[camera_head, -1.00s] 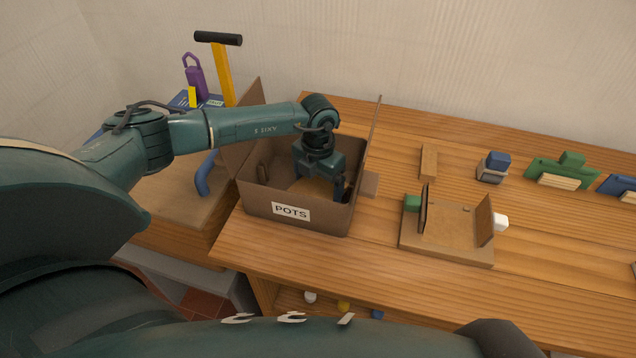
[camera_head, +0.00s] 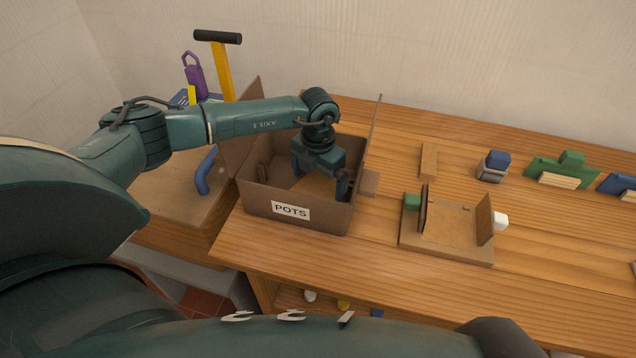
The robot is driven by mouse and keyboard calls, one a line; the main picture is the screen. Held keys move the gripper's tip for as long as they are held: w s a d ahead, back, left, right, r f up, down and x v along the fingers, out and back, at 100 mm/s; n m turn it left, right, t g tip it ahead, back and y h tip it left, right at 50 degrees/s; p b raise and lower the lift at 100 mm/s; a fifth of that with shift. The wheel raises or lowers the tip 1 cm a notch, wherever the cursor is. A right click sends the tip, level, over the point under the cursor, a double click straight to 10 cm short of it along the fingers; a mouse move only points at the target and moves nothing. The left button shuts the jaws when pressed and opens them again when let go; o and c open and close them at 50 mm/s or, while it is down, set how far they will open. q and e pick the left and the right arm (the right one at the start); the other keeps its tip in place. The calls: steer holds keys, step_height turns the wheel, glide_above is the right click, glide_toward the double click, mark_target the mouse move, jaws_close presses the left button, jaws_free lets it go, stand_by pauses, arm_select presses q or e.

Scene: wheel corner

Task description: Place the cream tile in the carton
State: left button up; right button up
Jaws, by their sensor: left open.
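The carton (camera_head: 257,207) is an open brown box with a "POTS" label on its front, standing at the left end of the wooden bench with its flaps up. My left gripper (camera_head: 319,185) points down inside the carton, its fingers spread apart with nothing visible between them. I cannot make out a cream tile in the carton; the gripper and the front wall hide part of its floor. My right gripper is not in view.
A wooden stand (camera_head: 455,232) with upright plates is right of the carton. A wooden block (camera_head: 428,161), a blue-and-grey block (camera_head: 493,166) and a green piece (camera_head: 563,168) stand behind it. A yellow-handled tool (camera_head: 222,72) is at back left. The bench front is clear.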

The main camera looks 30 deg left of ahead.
mark_target(318, 189)
arm_select(q)
step_height(318, 189, up, 10)
steer(key=shift+b, duration=0.4)
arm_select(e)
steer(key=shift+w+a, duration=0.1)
arm_select(q)
steer(key=shift+r, duration=0.1)
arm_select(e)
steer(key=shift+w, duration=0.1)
